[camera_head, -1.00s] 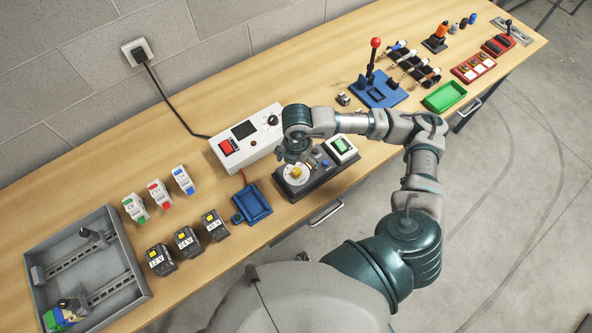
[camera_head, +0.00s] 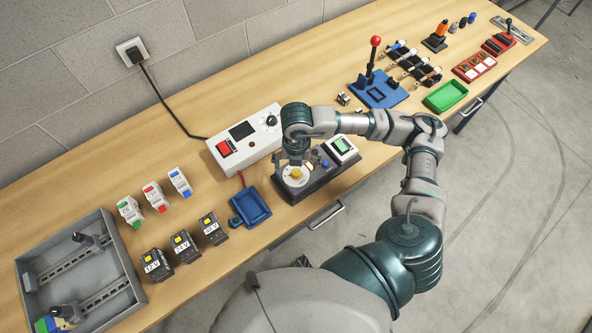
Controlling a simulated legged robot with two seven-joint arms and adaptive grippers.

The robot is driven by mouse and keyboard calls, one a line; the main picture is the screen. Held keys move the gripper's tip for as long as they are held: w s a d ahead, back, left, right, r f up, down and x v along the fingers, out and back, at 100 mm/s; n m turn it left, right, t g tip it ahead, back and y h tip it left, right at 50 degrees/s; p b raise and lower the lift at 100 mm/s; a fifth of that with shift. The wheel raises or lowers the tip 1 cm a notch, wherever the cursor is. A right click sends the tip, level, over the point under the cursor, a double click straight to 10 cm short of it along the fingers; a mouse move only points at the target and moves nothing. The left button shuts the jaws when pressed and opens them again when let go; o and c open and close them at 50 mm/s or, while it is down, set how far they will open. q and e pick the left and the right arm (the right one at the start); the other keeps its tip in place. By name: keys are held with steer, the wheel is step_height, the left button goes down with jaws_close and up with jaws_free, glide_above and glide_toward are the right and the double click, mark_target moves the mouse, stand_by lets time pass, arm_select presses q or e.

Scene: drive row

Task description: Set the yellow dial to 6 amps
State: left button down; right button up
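The yellow dial (camera_head: 296,173) sits in a round white face on a dark control box (camera_head: 318,178) near the middle of the bench. My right arm comes in from the right and reaches over this box. My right gripper (camera_head: 295,165) points down at the dial from above. Its fingers are small and partly hidden by the wrist, so I cannot tell whether they touch or grip the dial. The scale marks are too small to read. My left gripper is not in view.
A white power unit (camera_head: 246,137) with a red switch stands behind the control box. A blue tray (camera_head: 251,207) lies to its left, near several black voltage blocks (camera_head: 186,247). A blue base with a red-knobbed lever (camera_head: 379,91) stands to the right.

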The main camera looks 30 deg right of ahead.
mark_target(297, 173)
steer(key=shift+f, duration=0.15)
steer(key=shift+f+b, duration=1.7)
steer(key=shift+f, duration=0.3)
steer(key=shift+c, duration=0.3)
steer(key=shift+r, duration=0.1)
steer(key=c, duration=1.1)
steer(key=shift+s, duration=0.2)
steer(key=shift+c, duration=0.6)
